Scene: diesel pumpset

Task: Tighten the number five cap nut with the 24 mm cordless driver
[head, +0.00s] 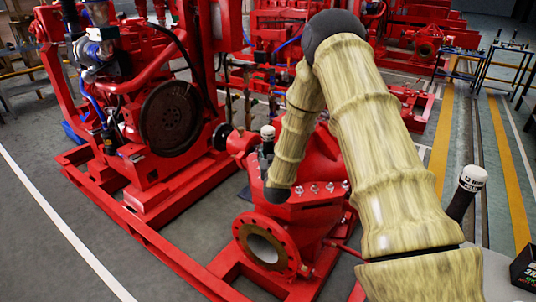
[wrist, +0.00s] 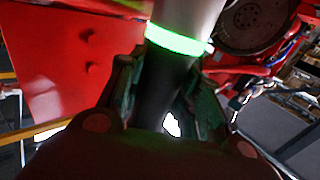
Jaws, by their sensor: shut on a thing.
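My gripper (head: 266,165) is shut on a cordless driver (head: 268,132) above the red pump casing. The driver has a black body and a pale top. In the wrist view, the gripper's dark green fingers (wrist: 163,95) stand on both sides of the black driver body (wrist: 168,85), below a glowing green ring. The driver's lower end is hidden. Several shiny cap nuts (head: 314,188) show in a row on the pump flange, right of the gripper. I cannot read their numbers or tell whether the driver touches a nut.
A second black driver with a white labelled top (head: 465,190) stands at right, beside my arm. A dark labelled box (head: 525,268) is at the lower right corner. The red engine with its round flywheel (head: 171,118) stands left of the pump. Grey floor (head: 60,240) is clear at lower left.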

